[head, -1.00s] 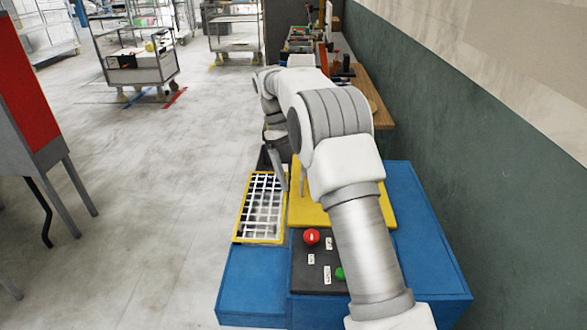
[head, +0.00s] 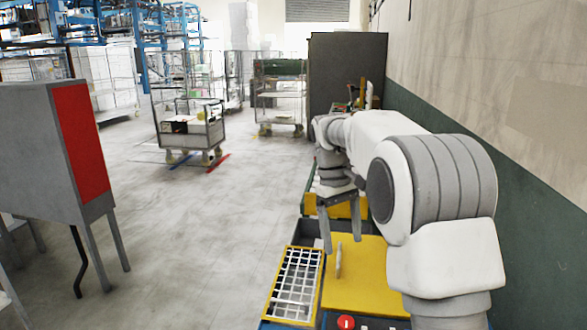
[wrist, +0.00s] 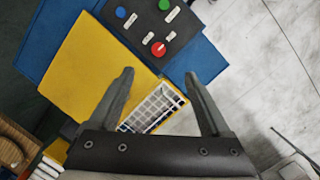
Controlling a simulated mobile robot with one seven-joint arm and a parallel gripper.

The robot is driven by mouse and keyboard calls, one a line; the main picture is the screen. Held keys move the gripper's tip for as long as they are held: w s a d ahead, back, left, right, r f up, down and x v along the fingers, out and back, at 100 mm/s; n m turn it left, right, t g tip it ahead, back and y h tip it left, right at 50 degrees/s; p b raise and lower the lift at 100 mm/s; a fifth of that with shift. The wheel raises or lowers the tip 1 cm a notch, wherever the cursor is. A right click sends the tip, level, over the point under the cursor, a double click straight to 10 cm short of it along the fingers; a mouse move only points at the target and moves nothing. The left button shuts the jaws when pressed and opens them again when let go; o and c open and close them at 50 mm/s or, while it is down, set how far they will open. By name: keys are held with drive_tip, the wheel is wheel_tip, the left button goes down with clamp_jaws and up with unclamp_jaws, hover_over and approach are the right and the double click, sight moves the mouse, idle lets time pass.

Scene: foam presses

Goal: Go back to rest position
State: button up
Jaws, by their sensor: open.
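My gripper (head: 342,222) points down above the foam press, its two fingers apart with nothing between them. In the wrist view my gripper (wrist: 163,98) is also open and empty. The press has a yellow plate (head: 368,283) and, to its left in the head view, a yellow-framed white grid (head: 297,283). The wrist view shows the grid (wrist: 155,108) between and beyond the fingers, and the yellow plate (wrist: 100,65) to its left. My arm covers part of the press in the head view.
A dark control panel with a red button (head: 346,322) is at the bottom of the head view. A grey-and-red cabinet (head: 82,140) stands at left. Wheeled carts (head: 190,128) stand further back. A wall (head: 540,205) runs along the right. The floor at left centre is clear.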

drive_tip(key=s+d+r+m+t, duration=0.1)
drive_tip(key=s+r+t, duration=0.1)
drive_tip(key=s+r, duration=0.45)
drive_tip(key=s+d+f+m+t+y, duration=0.1)
drive_tip(key=s+f+m+t, duration=0.1)
drive_tip(key=s, duration=0.8)
drive_tip(key=s+f+m+t, duration=0.2)
drive_tip(key=s+t, duration=0.1)
drive_tip(key=s, duration=0.8)
drive_tip(key=shift+s+d+t+y, duration=0.3)
drive_tip(key=shift+d+y, duration=0.05)
drive_tip(key=shift+y, duration=0.05)
drive_tip(key=shift+d+m, duration=0.15)
drive_tip(key=shift+m, duration=0.15)
